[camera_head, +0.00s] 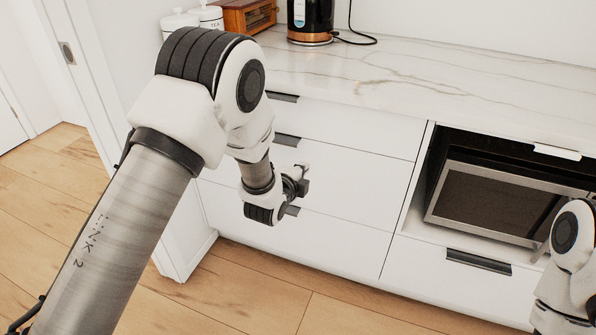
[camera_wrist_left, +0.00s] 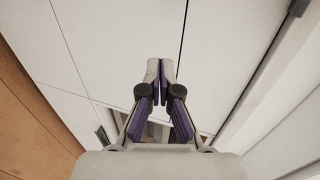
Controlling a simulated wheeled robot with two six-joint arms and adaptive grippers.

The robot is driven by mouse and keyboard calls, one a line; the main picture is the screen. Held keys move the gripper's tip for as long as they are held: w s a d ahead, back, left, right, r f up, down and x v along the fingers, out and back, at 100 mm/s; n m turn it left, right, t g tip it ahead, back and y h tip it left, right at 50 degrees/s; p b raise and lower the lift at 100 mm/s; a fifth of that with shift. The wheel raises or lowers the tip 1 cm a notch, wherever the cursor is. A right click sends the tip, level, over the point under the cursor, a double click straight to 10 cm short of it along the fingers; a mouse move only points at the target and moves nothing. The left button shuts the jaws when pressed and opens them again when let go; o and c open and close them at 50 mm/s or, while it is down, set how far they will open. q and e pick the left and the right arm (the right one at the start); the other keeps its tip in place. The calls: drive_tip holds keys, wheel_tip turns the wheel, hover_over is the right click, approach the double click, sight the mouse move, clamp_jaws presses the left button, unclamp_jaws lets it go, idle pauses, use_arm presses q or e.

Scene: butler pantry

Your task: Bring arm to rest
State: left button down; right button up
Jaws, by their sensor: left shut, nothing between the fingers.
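My left arm comes in from the left in the head view and bends down in front of the white drawers. My left gripper (camera_head: 300,188) is small and partly hidden by the wrist there, close to the drawer fronts. In the left wrist view the left gripper (camera_wrist_left: 159,68) shows its two fingers together at the tips, with nothing between them. White cabinet panels (camera_wrist_left: 110,45) lie beyond the fingertips. Part of my right arm shows at the right edge of the head view; its gripper is not visible.
White drawers (camera_head: 345,170) with dark handles stand close in front of the left arm. A marble counter (camera_head: 440,75) holds a black kettle (camera_head: 310,18), a wooden box (camera_head: 248,14) and white canisters (camera_head: 206,15). A microwave (camera_head: 490,200) sits in an open niche. Wooden floor (camera_head: 230,290) is clear.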

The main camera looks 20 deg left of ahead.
use_arm(q)
drive_tip(key=s+a+f+n+g, duration=0.3)
drive_tip(key=s+f+g, duration=0.3)
drive_tip(key=s+f, duration=1.4)
drive_tip(key=s+a+f+n+g, duration=0.1)
drive_tip(key=s+f+n+g, duration=0.4)
drive_tip(key=s, duration=0.7)
drive_tip(key=s+n+g, duration=0.3)
drive_tip(key=s+n, duration=0.7)
drive_tip(key=s, duration=0.1)
wheel_tip(320, 180, up, 17)
drive_tip(key=p, duration=1.8)
drive_tip(key=shift+s+n+y, duration=0.15)
drive_tip(key=shift+n+y, duration=0.15)
drive_tip(key=shift+n, duration=0.1)
drive_tip(key=shift+r, duration=0.1)
